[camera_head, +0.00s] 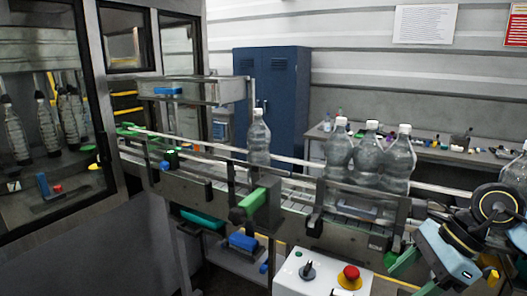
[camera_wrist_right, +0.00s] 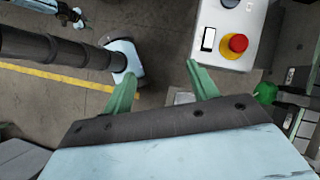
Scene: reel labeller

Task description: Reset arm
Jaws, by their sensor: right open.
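My right gripper (camera_head: 406,280) is at the lower right of the head view, beside the white control box and in front of the conveyor. Its light blue body and green fingers show there. In the right wrist view the two green fingers of my right gripper (camera_wrist_right: 160,70) stand apart with nothing between them, above the floor. My left gripper is in neither view.
A conveyor (camera_head: 295,190) carries several clear bottles (camera_head: 372,150). The control box (camera_head: 318,276) has a red button (camera_head: 350,277), also in the wrist view (camera_wrist_right: 238,43), close to the right gripper. A labelling machine cabinet (camera_head: 60,215) stands left; a blue locker (camera_head: 285,85) stands behind.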

